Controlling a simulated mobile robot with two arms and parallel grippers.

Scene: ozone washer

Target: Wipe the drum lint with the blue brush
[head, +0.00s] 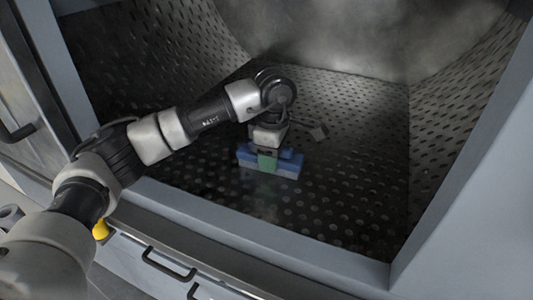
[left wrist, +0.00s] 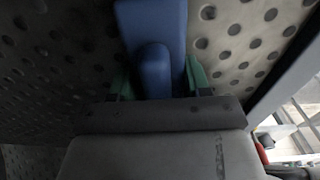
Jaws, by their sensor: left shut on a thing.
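The blue brush (head: 287,168) is a long block low over the perforated drum floor (head: 340,170). My left gripper (head: 268,161) reaches into the drum from the left and is shut on the blue brush, with its green fingertips around the handle. In the left wrist view the blue brush (left wrist: 152,30) stands between the two green fingertips of my left gripper (left wrist: 155,82). I cannot tell whether its underside touches the floor. I cannot make out lint for certain; a grey haze (head: 370,45) shows at the back of the drum. My right gripper is not in view.
The grey frame (head: 250,235) of the drum opening runs along the front, under my left arm, and up both sides. Perforated walls (head: 465,110) slope up at the sides. The drum floor to the right of the brush is clear. Dark handles (head: 168,264) show below the frame.

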